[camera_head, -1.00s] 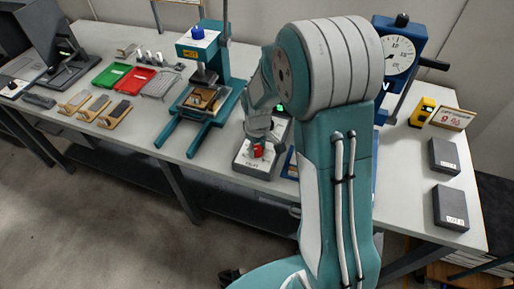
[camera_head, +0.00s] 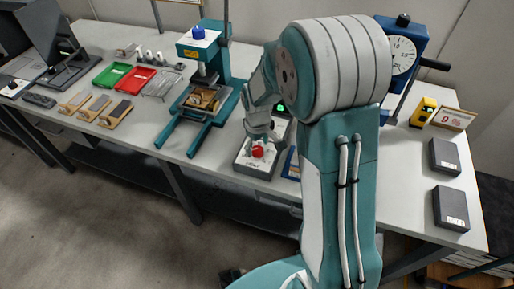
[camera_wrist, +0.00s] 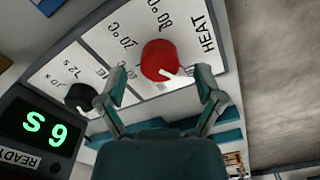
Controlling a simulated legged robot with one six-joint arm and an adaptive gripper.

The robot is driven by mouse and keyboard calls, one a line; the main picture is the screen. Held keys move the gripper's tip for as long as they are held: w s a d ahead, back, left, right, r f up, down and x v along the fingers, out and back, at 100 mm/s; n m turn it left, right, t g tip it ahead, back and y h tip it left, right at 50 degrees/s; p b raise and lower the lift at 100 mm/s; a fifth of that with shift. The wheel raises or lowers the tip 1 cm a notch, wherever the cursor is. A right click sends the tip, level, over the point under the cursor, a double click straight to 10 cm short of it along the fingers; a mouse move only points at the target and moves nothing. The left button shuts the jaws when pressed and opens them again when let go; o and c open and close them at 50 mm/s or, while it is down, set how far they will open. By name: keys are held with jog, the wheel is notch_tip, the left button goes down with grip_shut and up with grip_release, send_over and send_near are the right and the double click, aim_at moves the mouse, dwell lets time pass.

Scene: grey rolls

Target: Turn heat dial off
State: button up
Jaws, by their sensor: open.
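The red heat dial (camera_wrist: 160,60) sits on a white panel (camera_wrist: 120,35) lettered HEAT, with temperature marks beside it. Its white pointer aims to the lower right in the wrist view; the mark at its tip is partly hidden and cannot be read. In the head view the red dial (camera_head: 258,152) shows on the control box (camera_head: 243,164). My gripper (camera_wrist: 163,88) is open and empty, its two fingers apart and beside the dial's lower side in the wrist view. In the head view my gripper (camera_head: 258,132) is just behind and above the dial.
A black knob (camera_wrist: 80,97) and a display with green digits (camera_wrist: 45,128) are close to the dial. A teal press (camera_head: 205,75) stands to the left, and a blue gauge stand (camera_head: 400,60) to the right. Red and green trays lie farther left.

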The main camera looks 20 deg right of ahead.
aim_at(257, 149)
notch_tip(257, 149, up, 11)
jog(key=shift+f, duration=0.2)
dwell(0.5)
jog(key=s+r+m+t, duration=0.2)
jog(key=s+r, duration=0.4)
jog(key=s, duration=0.4)
jog(key=s+r+m+t, duration=0.3)
jog(key=s+r, duration=0.2)
jog(key=s, duration=0.6)
jog(key=shift+r+m+t, duration=0.3)
jog(key=shift+r, duration=0.1)
